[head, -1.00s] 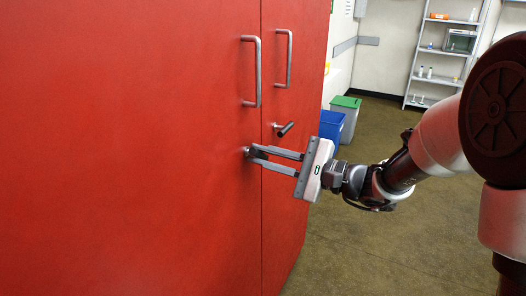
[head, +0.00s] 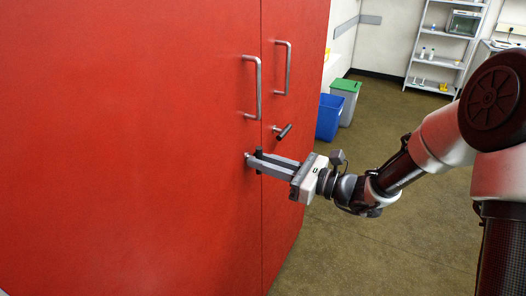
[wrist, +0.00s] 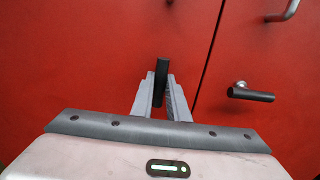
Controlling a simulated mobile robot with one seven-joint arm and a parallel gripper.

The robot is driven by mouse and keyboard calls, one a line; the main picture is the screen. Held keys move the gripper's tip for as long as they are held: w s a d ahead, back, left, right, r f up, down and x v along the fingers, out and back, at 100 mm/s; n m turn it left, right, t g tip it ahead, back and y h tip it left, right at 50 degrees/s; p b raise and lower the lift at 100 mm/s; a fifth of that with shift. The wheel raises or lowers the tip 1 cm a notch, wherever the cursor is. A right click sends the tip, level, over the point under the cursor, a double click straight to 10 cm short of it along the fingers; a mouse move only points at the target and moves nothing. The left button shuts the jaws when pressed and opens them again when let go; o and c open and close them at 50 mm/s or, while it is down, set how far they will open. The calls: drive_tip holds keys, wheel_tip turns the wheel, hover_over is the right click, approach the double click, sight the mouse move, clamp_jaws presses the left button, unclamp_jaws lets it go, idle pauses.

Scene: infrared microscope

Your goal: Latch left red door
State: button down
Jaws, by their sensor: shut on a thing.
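The left red door (head: 130,150) fills the left of the head view and looks flush with the right red door (head: 285,180) along a narrow seam. My gripper (head: 256,161) is at the left door's latch handle, just left of the seam and below the left bar handle (head: 252,88). In the wrist view the dark latch handle (wrist: 160,80) stands upright between my gripper's fingers (wrist: 160,92). The fingers are shut on it. The latch's metal base is mostly hidden behind the fingers in both views.
The right door has its own dark latch handle (head: 284,131), also in the wrist view (wrist: 250,94), and a bar handle (head: 283,68). A blue bin (head: 329,117) and a green-lidded bin (head: 346,88) stand beyond. A grey shelf (head: 438,62) stands at the back. Floor to the right is clear.

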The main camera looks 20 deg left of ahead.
drive_tip(key=shift+m+p, duration=0.9)
drive_tip(key=shift+m, duration=0.1)
drive_tip(key=c, duration=1.8)
unclamp_jaws()
drive_tip(key=s+d, duration=0.1)
drive_tip(key=d, duration=1.6)
drive_tip(key=shift+s+d, duration=0.15)
drive_tip(key=shift+s, duration=0.1)
